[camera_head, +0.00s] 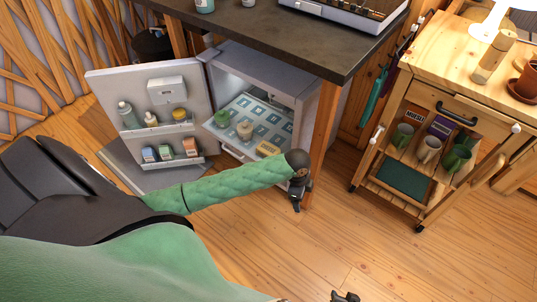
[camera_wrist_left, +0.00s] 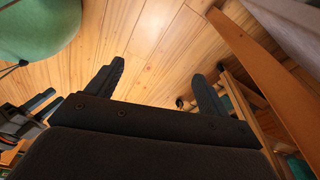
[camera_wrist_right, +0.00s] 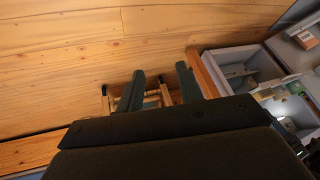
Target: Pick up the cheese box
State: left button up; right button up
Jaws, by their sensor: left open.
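A small yellow box (camera_head: 267,149), which looks like the cheese box, lies on the tray shelf inside the open fridge (camera_head: 270,72). An orange box (camera_head: 190,147) stands in the fridge door; I cannot read either label. My left gripper (camera_head: 297,206) points down beside the table leg, in front of the fridge. In the left wrist view its fingers (camera_wrist_left: 158,70) are apart with nothing between them. My right gripper (camera_head: 345,297) shows only in part at the bottom edge. In the right wrist view its fingers (camera_wrist_right: 160,68) are apart and empty, with the fridge to their right.
The fridge door (camera_head: 105,90) hangs open to the left with bottles and boxes. A dark tabletop (camera_head: 265,28) overhangs the fridge, and its wooden leg (camera_head: 325,125) stands at the right. A wooden cart (camera_head: 450,85) with mugs stands further right. Floor (camera_head: 400,260) in front is clear.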

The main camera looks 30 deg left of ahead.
pick_arm(q)
jog(key=w+a+f+m+y+b, duration=0.15)
jog(key=w+a+b, duration=0.25)
jog(key=w+a, duration=0.75)
notch_tip(320, 180, up, 2)
jog(key=m+b, duration=0.1)
jog(key=b, duration=0.1)
send_over(268, 148)
jog(key=shift+s+d+r+g+y, duration=0.1)
jog(key=shift+s+d+g+y, duration=0.1)
jog(key=shift+g+y, duration=0.1)
jog(key=shift+a, duration=0.15)
jog(key=shift+w+f+b, duration=0.1)
jog(key=shift+f+b, duration=0.25)
jog(key=shift+f, duration=3.5)
jog(key=c, duration=1.2)
pick_arm(e)
notch_tip(268, 148, down, 16)
jog(key=s+a+t, duration=0.1)
jog(key=a+t, duration=0.1)
jog(key=shift+s+a+f+y, duration=0.15)
jog(key=shift+s+a+y, duration=0.05)
jog(key=shift+y, duration=0.2)
